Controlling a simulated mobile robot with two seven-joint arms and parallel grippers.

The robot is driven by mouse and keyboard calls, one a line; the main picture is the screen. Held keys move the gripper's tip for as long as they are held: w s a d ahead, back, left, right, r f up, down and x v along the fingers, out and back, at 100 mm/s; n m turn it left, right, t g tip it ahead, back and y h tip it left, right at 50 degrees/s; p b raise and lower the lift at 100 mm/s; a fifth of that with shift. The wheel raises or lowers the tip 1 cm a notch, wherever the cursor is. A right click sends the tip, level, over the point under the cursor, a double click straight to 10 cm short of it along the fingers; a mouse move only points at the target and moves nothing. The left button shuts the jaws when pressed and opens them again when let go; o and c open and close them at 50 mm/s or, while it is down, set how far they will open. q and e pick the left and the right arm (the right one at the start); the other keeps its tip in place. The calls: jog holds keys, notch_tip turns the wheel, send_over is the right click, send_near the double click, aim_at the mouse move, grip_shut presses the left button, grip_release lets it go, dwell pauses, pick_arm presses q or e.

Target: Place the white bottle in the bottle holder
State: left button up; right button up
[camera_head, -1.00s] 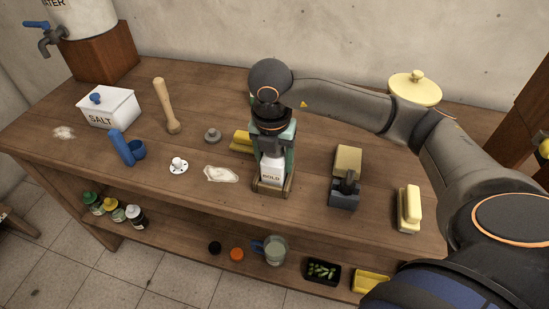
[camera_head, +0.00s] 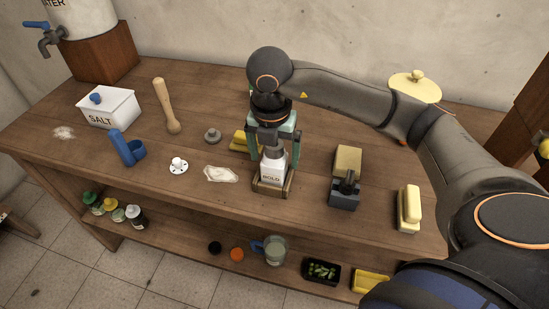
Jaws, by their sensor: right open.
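The white bottle (camera_head: 272,172), with dark lettering on its label, stands upright in the small brownish bottle holder (camera_head: 270,193) on the table. The holder surrounds its lower part; the bottle's top is partly hidden by my right gripper. My right gripper (camera_head: 274,158) points down over the bottle. Its greenish fingers are spread open, one on each side of the bottle, with visible gaps. My left gripper is not in view.
A white cloth-like patch (camera_head: 221,174) and blue holder (camera_head: 128,148) are to the left. The table's front edge is close.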

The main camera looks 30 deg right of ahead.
jog(key=r, duration=0.3)
jog(key=r+p, duration=0.1)
jog(key=r, duration=0.2)
jog(key=r+p, duration=0.1)
jog(key=r, duration=0.2)
jog(key=shift+s+a+r, duration=0.1)
jog(key=shift+s+a, duration=0.25)
jog(key=shift+a, duration=0.05)
jog(key=shift+r, duration=0.4)
jog(key=shift+a, duration=0.1)
